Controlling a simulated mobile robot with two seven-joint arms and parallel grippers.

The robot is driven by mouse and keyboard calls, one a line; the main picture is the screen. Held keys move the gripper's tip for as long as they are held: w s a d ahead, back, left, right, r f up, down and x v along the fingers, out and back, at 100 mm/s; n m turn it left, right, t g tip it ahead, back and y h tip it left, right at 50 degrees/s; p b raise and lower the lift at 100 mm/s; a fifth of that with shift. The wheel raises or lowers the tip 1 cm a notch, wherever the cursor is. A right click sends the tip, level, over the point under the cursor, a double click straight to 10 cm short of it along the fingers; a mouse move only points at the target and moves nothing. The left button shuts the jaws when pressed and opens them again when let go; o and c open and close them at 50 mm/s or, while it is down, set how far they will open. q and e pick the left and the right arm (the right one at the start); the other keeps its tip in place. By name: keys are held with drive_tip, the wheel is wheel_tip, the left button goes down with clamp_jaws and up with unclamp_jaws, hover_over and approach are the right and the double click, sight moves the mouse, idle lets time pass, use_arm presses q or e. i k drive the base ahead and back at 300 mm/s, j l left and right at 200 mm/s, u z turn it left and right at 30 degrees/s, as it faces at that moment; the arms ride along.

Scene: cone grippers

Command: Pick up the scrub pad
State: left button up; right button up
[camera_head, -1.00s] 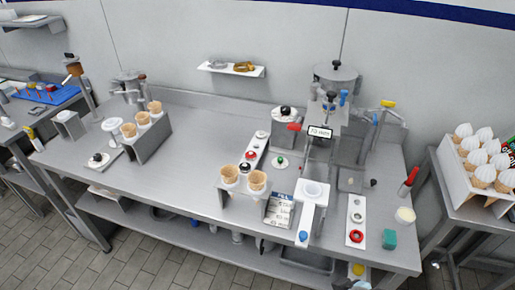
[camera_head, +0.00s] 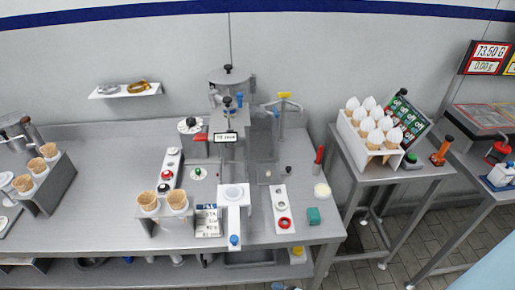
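The scrub pad is most likely the small teal-green block (camera_head: 313,216) at the front right corner of the long steel counter (camera_head: 105,225). It lies flat in plain view, with nothing on it. Neither of my grippers shows in the head view.
A white round tub (camera_head: 322,190) stands just behind the block, and a red-handled tool (camera_head: 319,155) is further back. A white strip with a red ring (camera_head: 284,222) lies to the left. A rack of white-topped cones (camera_head: 372,128) stands on the right-hand table.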

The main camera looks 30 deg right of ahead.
sight(313, 215)
drive_tip(key=z, duration=1.05)
